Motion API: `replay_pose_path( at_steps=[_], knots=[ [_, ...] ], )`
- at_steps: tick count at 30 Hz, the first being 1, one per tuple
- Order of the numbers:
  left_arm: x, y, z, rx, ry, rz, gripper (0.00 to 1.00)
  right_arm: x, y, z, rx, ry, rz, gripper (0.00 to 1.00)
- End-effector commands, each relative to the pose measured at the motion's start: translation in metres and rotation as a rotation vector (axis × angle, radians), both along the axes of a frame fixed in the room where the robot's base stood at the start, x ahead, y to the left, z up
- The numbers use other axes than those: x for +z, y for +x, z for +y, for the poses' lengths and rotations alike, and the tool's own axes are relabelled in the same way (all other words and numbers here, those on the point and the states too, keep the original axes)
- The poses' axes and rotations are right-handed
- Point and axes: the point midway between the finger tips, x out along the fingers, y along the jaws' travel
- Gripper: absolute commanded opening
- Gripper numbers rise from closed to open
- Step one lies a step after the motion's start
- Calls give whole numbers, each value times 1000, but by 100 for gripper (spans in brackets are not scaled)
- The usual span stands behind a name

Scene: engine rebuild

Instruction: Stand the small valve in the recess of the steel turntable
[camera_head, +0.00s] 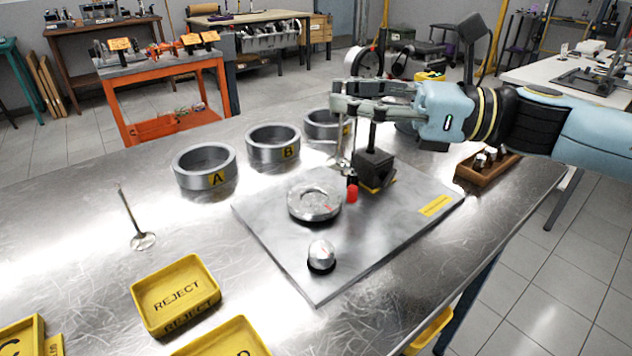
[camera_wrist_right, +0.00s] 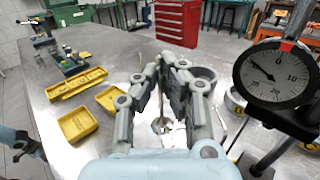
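My right gripper (camera_head: 338,106) reaches in from the right above the back of the grey plate, shut on a valve (camera_head: 339,161) by its stem. The valve hangs head down, and in the right wrist view its head (camera_wrist_right: 162,125) shows below the fingertips. The steel turntable (camera_head: 312,214) lies on the plate, in front and left of the held valve and apart from it. The depth of its recess is hard to see. Another valve (camera_head: 142,240) stands head down on the table at left. Part of my left arm shows at the left edge of the right wrist view; its fingers are unclear.
A dial gauge (camera_wrist_right: 275,75) on a stand with a black base (camera_head: 374,168) is close by my right gripper. A red knob (camera_head: 351,192) and a round metal piece (camera_head: 321,254) are near the turntable. Steel rings (camera_head: 205,178) stand behind left; yellow reject tray (camera_head: 176,318) is front left.

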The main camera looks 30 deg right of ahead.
Motion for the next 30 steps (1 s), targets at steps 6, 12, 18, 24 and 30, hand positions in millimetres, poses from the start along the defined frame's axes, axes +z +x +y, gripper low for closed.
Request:
replay_pose_path(
  at_steps=[6,12,18,24,30],
  knots=[
    [30,-5,-5,2,-5,7,40,13,-7,-25,-44,-5,13,0],
    [65,0,-4,2,-5,0,40,21,-17,-57,-108,-17,26,0],
    [80,4,-4,1,-4,-7,40,20,-23,-76,-148,-24,22,0],
    [53,5,-1,0,-1,-9,40,2,-15,-68,-154,-24,17,0],
    [7,2,-1,1,-1,-3,40,-18,4,-47,-153,-24,15,0]
  ],
)
